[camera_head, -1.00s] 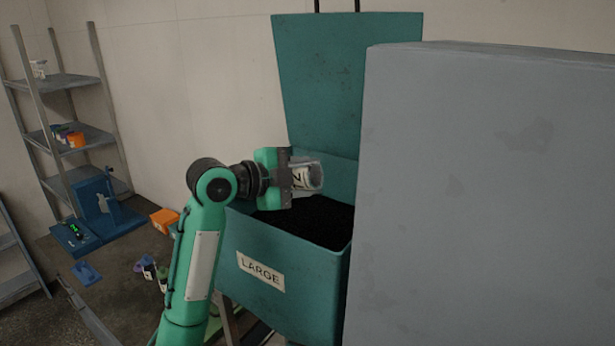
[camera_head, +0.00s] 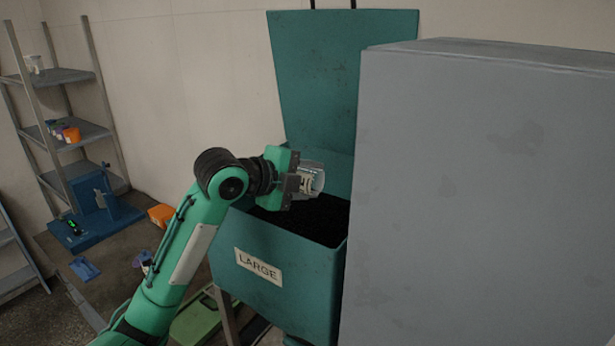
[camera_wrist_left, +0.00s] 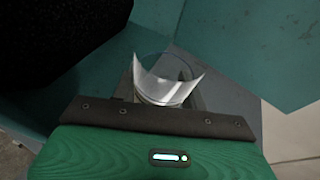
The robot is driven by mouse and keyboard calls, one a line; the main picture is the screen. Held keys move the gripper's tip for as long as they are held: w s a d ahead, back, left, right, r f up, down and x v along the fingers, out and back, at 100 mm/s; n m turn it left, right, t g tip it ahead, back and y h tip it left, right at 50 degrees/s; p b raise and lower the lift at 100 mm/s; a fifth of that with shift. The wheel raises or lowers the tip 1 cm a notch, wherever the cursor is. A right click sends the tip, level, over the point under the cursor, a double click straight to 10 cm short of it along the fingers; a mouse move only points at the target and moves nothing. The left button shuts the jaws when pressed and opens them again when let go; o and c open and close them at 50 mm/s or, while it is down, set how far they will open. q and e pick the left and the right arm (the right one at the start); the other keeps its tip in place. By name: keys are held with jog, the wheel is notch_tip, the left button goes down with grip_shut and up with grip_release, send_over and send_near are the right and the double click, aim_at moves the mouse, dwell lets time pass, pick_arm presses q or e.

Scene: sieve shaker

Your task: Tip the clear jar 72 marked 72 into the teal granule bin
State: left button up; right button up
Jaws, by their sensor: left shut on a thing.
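My left gripper (camera_head: 297,183) is shut on the clear jar (camera_head: 314,179), which has a pale label with dark marking that I cannot read fully. The jar lies about on its side, its far end pointing right, above the opening of the teal granule bin (camera_head: 225,262). I cannot tell what is inside the jar. My right gripper is not in view.
A large grey cabinet (camera_head: 480,190) stands close to the right of the bin. At the left, a shelf rack (camera_head: 80,130) holds small containers. A blue stand (camera_head: 95,210) and an orange box (camera_head: 161,215) are on the surface behind my left arm.

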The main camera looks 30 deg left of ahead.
pick_arm(q)
jog(key=shift+f+m+g+y, duration=0.25)
jog(key=shift+m+g+y, duration=0.05)
jog(key=shift+m+y, duration=0.7)
jog(key=shift+d+f+m+y, duration=0.15)
jog(key=shift+f+m+y, duration=0.05)
jog(key=shift+m+y, duration=0.2)
jog(key=shift+a+f+m+y, duration=0.1)
jog(key=shift+a+m+y, duration=0.1)
jog(key=shift+m+y, duration=0.4)
jog(key=shift+a+f+m+y, duration=0.1)
jog(key=shift+f+m+y, duration=0.2)
jog(key=shift+m+y, duration=0.45)
jog(key=shift+a, duration=0.1)
jog(key=m+y, duration=0.1)
jog(key=a+m+y, duration=0.1)
jog(key=y, duration=0.1)
jog(key=shift+a+f+m, duration=0.15)
jog(key=shift+f+m, duration=0.05)
jog(key=shift+m, duration=0.05)
